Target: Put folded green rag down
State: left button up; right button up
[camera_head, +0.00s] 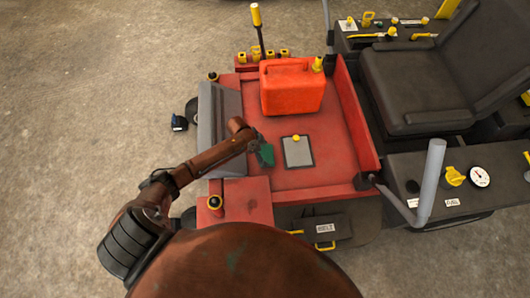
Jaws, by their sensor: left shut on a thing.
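The folded green rag (266,155) is a small dark green piece at the tip of my left arm, over the red deck (240,205) of the vehicle. My left gripper (257,146) is shut on the rag. I cannot tell whether the rag touches the deck or hangs just above it. The fingers are small and partly hidden by the arm. My right gripper is not in view.
A grey plate with a yellow knob (298,152) lies on the deck just right of the rag. An orange fuel can (292,88) stands behind. A black seat (415,80) and a grey lever (430,180) are at right. Some bare deck lies around the plate.

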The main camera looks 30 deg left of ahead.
pick_arm(q)
jog(key=shift+f, duration=0.1)
jog(key=shift+f, duration=0.1)
jog(key=o, duration=1)
